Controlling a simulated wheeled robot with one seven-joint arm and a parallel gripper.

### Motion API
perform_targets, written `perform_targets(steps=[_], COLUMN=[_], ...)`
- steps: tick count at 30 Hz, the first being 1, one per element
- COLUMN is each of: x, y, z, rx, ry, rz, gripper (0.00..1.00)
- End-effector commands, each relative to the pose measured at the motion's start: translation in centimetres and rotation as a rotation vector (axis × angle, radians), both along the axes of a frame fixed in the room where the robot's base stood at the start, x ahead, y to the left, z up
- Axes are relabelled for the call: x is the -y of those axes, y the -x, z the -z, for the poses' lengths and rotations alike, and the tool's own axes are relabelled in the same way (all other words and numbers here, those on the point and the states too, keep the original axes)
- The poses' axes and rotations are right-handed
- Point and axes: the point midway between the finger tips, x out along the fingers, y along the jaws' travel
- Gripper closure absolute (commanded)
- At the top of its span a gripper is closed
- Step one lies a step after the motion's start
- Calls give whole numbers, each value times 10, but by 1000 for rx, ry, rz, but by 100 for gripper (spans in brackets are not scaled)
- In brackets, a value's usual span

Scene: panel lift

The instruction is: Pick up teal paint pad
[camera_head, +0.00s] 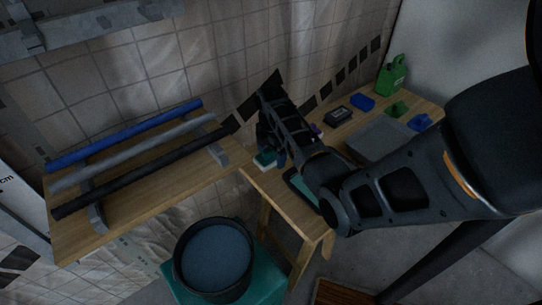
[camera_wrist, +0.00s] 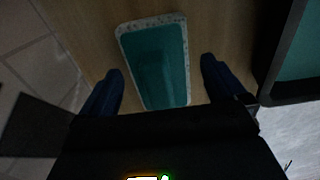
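The teal paint pad (camera_wrist: 160,62) lies on the wooden table (camera_wrist: 218,30) in the wrist view, a teal rectangle with a pale speckled border. In the head view a small part of it (camera_head: 265,159) shows near the table's left end, partly covered by my arm. My gripper (camera_wrist: 161,78) is open, with one dark blue finger on each side of the pad. The pad lies between the fingers with a gap on both sides, and I cannot tell how high the fingertips are above the table.
A dark-rimmed tray with teal inside (camera_wrist: 280,90) lies just right of the right finger. A grey tray (camera_head: 381,142), blue and green items and a green jug (camera_head: 391,76) stand farther along the table. A rack of tubes (camera_head: 140,150) is left, a bucket (camera_head: 213,258) below.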

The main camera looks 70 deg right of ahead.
Motion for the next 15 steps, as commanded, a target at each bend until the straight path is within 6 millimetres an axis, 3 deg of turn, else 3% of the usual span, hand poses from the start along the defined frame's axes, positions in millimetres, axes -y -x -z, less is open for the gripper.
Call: perform_targets(steps=[2, 15], x=[0, 0], y=[0, 0], z=[0, 0], rx=[0, 0], ry=[0, 0], rz=[0, 0], gripper=[11, 53])
